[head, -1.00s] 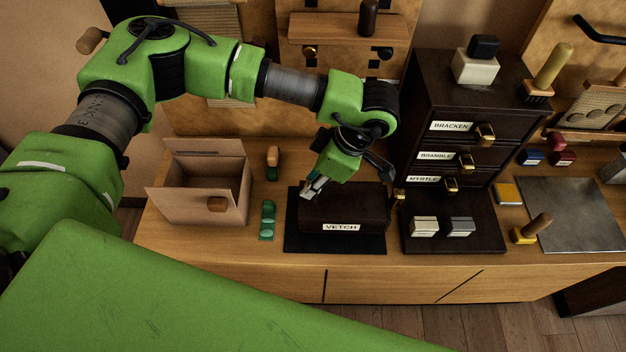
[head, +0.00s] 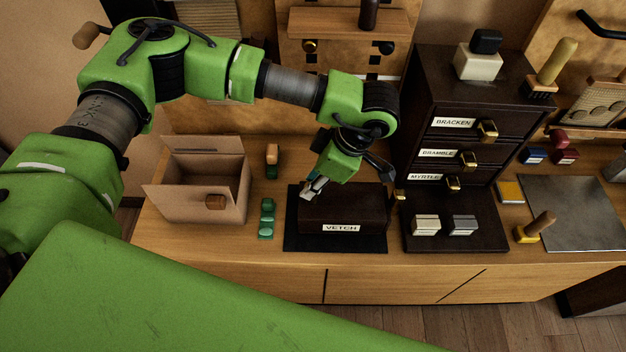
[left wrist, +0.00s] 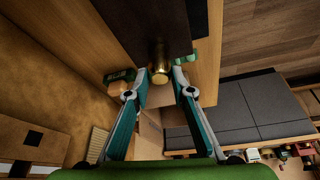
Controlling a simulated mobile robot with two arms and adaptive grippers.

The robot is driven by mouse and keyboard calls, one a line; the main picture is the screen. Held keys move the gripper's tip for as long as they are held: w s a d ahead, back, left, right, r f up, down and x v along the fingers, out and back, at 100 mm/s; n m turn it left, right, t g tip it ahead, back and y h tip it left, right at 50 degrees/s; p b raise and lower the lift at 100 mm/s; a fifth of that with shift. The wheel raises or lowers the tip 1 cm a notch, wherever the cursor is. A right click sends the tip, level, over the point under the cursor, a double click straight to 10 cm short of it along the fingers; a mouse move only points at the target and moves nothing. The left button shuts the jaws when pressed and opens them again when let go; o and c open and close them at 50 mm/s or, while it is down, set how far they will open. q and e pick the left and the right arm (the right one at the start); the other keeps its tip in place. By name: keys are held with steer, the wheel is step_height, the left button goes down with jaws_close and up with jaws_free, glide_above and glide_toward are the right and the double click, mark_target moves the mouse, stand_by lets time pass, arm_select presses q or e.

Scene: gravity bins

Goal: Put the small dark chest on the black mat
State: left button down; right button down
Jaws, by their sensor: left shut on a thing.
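The small dark chest (head: 345,209), with a white VETCH label on its front, sits level over the black mat (head: 310,243). Mat shows along its front and left side; I see no clear gap under the chest. My left gripper (head: 310,190) comes down at the chest's left end. In the left wrist view its fingertips (left wrist: 165,76) close around a brass knob (left wrist: 160,63) on the dark chest (left wrist: 148,25). The chest's far side is partly hidden by my gripper. My right gripper is not in view.
An open cardboard box (head: 202,205) and green blocks (head: 267,217) stand left of the mat. A grey metal plate (head: 575,215) lies farther right.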

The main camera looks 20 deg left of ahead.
arm_select(q)
steer(key=shift+f, duration=0.2)
steer(key=c, duration=1.7)
jaws_free()
steer(key=v, duration=1.2)
